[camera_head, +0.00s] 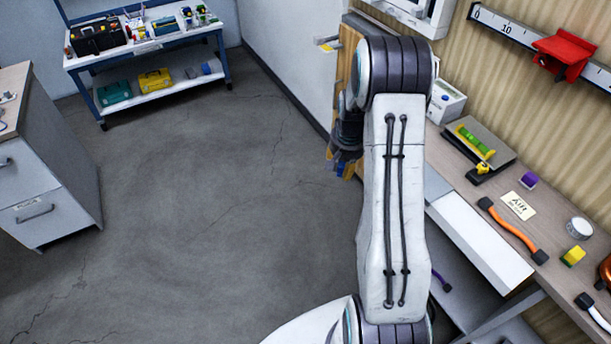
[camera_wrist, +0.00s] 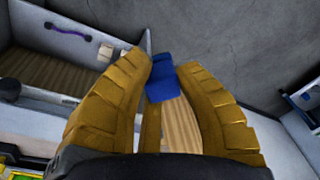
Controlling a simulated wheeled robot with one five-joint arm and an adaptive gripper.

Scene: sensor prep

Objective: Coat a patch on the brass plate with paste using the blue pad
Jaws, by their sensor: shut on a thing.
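My gripper (camera_head: 345,165) hangs beyond the left side of my arm, above the floor left of the bench. I cannot make out the brass plate or any paste in either view.
A tan panel (camera_head: 348,60) stands behind my arm. A cart (camera_head: 150,75) is far left. The floor between is clear.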

